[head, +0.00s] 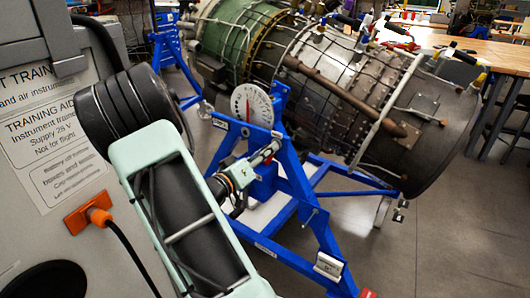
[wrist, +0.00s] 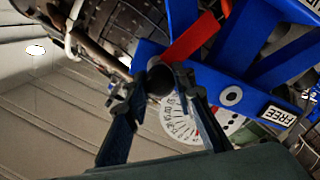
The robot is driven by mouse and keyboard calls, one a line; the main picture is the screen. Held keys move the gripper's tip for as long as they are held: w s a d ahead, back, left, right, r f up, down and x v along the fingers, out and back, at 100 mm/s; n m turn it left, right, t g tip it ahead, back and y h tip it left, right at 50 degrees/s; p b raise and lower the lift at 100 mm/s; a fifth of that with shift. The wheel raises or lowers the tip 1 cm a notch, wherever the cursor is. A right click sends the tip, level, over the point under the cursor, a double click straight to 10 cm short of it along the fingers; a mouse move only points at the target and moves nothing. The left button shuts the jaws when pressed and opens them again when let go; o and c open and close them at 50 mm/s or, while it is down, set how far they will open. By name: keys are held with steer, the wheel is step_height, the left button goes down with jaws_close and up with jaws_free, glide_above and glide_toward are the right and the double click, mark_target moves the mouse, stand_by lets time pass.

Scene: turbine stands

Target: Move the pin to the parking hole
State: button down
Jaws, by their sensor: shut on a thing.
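My gripper (head: 268,152) reaches the blue turbine stand (head: 300,195), just below its round dial, in the head view. In the wrist view my gripper (wrist: 160,78) has its two fingers closed on either side of a dark, round-ended piece, which looks like the pin (wrist: 159,82). A red strip (wrist: 190,40) shows beside it; I cannot tell whether it is attached. A pale-ringed round hole (wrist: 231,96) is in the blue stand, to the right of the gripper. I cannot tell whether it is the parking hole, nor whether the pin sits in a hole.
The dial (head: 252,105) is close to the gripper, and also shows in the wrist view (wrist: 180,125). The turbine engine (head: 335,85) lies behind. A grey training cabinet (head: 50,140) stands at left. Floor at right is clear.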

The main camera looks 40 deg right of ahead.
steer(key=shift+d+r, duration=0.15)
steer(key=shift+d+r, duration=0.15)
steer(key=c, duration=2.1)
jaws_free()
steer(key=o, duration=0.5)
steer(key=shift+w+d+f, duration=0.1)
steer(key=shift+d+f, duration=0.1)
steer(key=shift+d, duration=0.1)
steer(key=shift+o, duration=0.3)
steer(key=shift+a, duration=0.15)
steer(key=shift+o, duration=0.8)
steer(key=shift+f, duration=0.1)
steer(key=shift+a, duration=0.15)
